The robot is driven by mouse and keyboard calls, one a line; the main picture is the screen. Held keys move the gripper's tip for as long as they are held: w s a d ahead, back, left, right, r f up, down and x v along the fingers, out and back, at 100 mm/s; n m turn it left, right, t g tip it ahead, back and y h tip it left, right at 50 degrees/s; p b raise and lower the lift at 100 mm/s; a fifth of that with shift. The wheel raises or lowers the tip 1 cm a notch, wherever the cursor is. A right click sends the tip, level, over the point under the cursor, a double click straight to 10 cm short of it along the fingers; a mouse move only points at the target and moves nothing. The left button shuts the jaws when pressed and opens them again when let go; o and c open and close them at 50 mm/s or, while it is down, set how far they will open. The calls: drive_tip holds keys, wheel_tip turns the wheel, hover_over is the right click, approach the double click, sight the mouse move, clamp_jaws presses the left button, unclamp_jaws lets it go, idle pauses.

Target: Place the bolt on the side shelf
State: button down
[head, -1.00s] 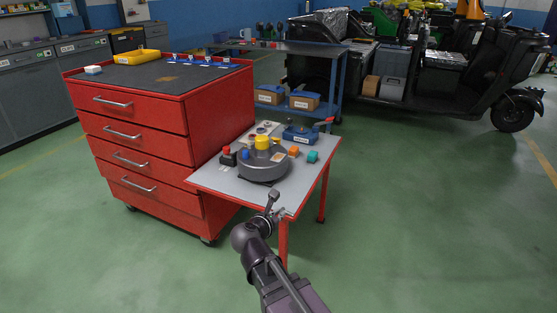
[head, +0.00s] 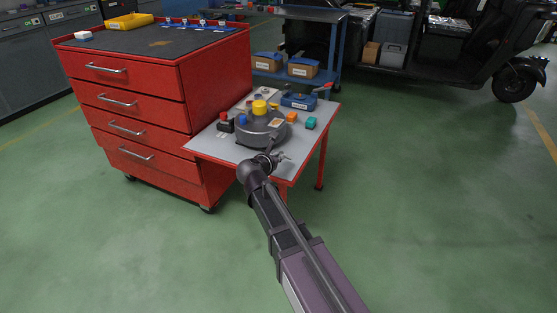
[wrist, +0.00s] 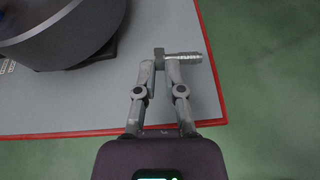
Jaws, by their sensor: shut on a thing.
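In the wrist view my gripper (wrist: 165,68) is shut on a grey metal bolt (wrist: 187,57). The bolt lies crosswise in the fingertips, with its head at the left and its shank reaching right. The grey side shelf (wrist: 205,105) with a red rim is beneath it; I cannot tell whether the bolt touches the surface. In the head view my gripper (head: 275,159) is over the near edge of the side shelf (head: 213,144), which is attached beside the red drawer cabinet (head: 155,110). The bolt is too small to make out clearly there.
A dark round turntable (head: 262,133) carrying small coloured items takes up the middle of the shelf. An orange block (head: 292,117), a teal block (head: 311,123) and a blue tray (head: 298,101) sit to its right and behind. The shelf's near strip is clear.

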drive_tip(key=shift+w+f, duration=0.15)
drive_tip(key=shift+w, duration=1.3)
drive_tip(key=shift+w+a, duration=0.1)
drive_tip(key=shift+w, duration=0.3)
drive_tip(key=shift+w+f+b, duration=0.3)
drive_tip(key=shift+f+b, duration=0.25)
drive_tip(key=shift+b, duration=0.1)
drive_tip(key=shift+f+b, duration=1.25)
drive_tip(key=shift+b, duration=0.05)
drive_tip(key=shift+f, duration=0.2)
drive_tip(key=c, duration=0.7)
unclamp_jaws()
drive_tip(key=shift+c, duration=0.2)
drive_tip(key=shift+r, duration=0.25)
